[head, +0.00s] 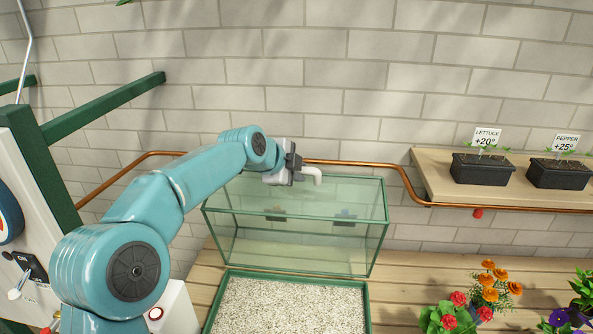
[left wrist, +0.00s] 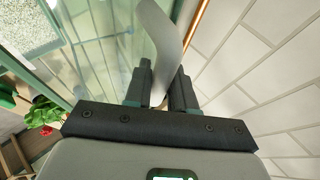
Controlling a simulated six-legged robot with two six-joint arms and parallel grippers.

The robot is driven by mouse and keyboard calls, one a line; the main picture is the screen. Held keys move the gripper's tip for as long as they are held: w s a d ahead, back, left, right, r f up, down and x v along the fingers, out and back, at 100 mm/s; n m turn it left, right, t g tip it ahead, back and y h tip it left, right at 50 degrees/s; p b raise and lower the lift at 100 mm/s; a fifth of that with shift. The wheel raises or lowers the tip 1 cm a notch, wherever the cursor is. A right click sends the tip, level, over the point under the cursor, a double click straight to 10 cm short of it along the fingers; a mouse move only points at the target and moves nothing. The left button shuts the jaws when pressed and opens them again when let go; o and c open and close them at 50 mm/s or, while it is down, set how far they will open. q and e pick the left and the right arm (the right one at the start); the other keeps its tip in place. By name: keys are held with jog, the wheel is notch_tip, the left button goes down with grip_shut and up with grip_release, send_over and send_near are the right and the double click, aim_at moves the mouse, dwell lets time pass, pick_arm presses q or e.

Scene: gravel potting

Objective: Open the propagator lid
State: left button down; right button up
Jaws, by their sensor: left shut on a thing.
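The propagator is a glass box with green edges (head: 367,251) standing on the wooden bench against the wall. Its glass top (head: 345,195) looks flat and closed in the head view. My left gripper (head: 290,172) is over the back part of the top. It is shut on a pale curved handle (head: 313,175), which curves up between the fingers in the left wrist view (left wrist: 162,38). The gripper partly hides the handle, so I cannot see how it joins the lid. The left fingertips also show in the left wrist view (left wrist: 160,88). My right gripper is out of view.
A green-rimmed tray of pale gravel (head: 290,304) is in front of the propagator. A copper pipe (head: 345,163) runs along the wall behind. A shelf with dark planters (head: 482,169) is at right. Flowers (head: 488,291) stand at front right. A panel with a switch is at left.

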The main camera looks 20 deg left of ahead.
pick_arm(q)
jog(key=shift+w+a, duration=0.1)
jog(key=shift+w, duration=0.1)
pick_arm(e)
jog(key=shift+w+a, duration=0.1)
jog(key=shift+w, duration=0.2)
pick_arm(q)
jog(key=c, duration=1)
grip_release()
jog(key=shift+s, duration=0.1)
jog(key=shift+c, duration=0.2)
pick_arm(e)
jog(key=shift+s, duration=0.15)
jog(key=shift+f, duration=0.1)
pick_arm(q)
jog(key=shift+s+r, duration=0.2)
jog(key=shift+s, duration=0.1)
jog(key=b+v, duration=0.3)
jog(key=v, duration=1.2)
jog(key=shift+s+r, duration=0.25)
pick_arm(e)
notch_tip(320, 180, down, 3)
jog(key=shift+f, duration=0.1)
